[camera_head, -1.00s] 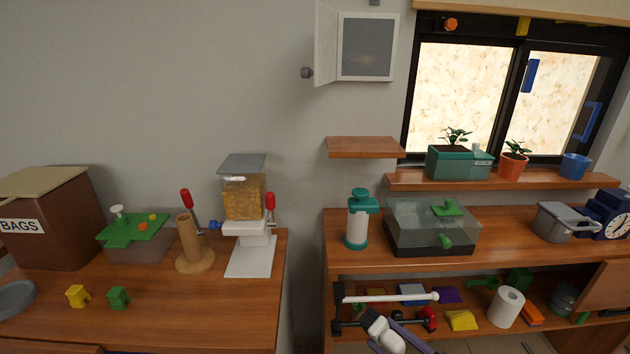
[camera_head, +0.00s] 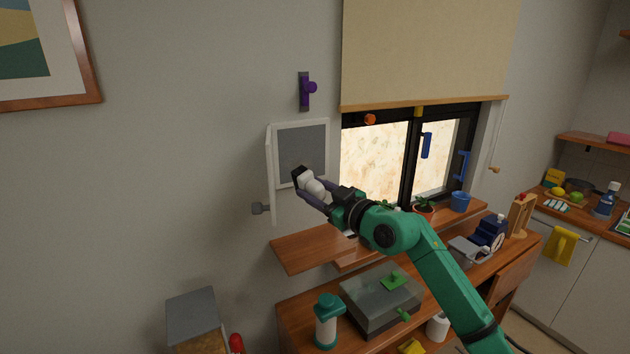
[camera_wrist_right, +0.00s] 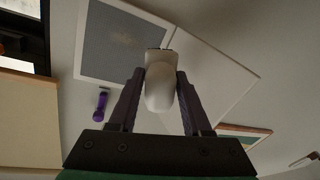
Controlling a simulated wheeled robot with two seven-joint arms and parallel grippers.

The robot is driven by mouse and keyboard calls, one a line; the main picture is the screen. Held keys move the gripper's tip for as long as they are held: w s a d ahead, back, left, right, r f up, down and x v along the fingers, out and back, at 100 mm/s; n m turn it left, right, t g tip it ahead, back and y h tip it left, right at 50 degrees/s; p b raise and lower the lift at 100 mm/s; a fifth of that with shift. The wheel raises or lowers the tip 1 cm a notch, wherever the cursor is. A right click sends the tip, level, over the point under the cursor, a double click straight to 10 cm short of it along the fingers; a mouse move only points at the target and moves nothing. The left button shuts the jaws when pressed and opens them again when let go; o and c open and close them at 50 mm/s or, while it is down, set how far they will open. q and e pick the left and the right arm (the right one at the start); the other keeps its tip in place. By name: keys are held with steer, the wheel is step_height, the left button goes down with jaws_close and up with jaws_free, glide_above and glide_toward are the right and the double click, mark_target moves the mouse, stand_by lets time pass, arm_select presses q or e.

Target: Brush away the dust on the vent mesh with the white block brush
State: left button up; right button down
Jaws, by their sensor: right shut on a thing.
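The vent mesh (camera_head: 302,148) is a grey panel in a white frame on the wall, with its white cover (camera_head: 269,178) swung open at the left. My right gripper (camera_head: 316,194) is shut on the white block brush (camera_head: 314,186), whose dark end points up and left at the mesh's lower edge. The brush also shows between the fingers in the right wrist view (camera_wrist_right: 160,88). I cannot tell whether it touches the mesh. My left gripper is out of view.
A wooden wall shelf (camera_head: 300,250) lies just below the vent. A purple fixture (camera_head: 306,90) is on the wall above it. The window and blind (camera_head: 430,50) are to the right. A clear-lidded box (camera_head: 380,298) and a teal-topped dispenser (camera_head: 326,325) stand below.

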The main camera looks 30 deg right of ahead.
steer(key=w, duration=0.5)
steer(key=shift+w+d+f, duration=0.1)
steer(key=shift+w+f, duration=0.05)
steer(key=shift+w, duration=0.15)
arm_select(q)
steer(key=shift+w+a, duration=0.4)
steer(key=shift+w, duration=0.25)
arm_select(e)
steer(key=shift+w, duration=0.8)
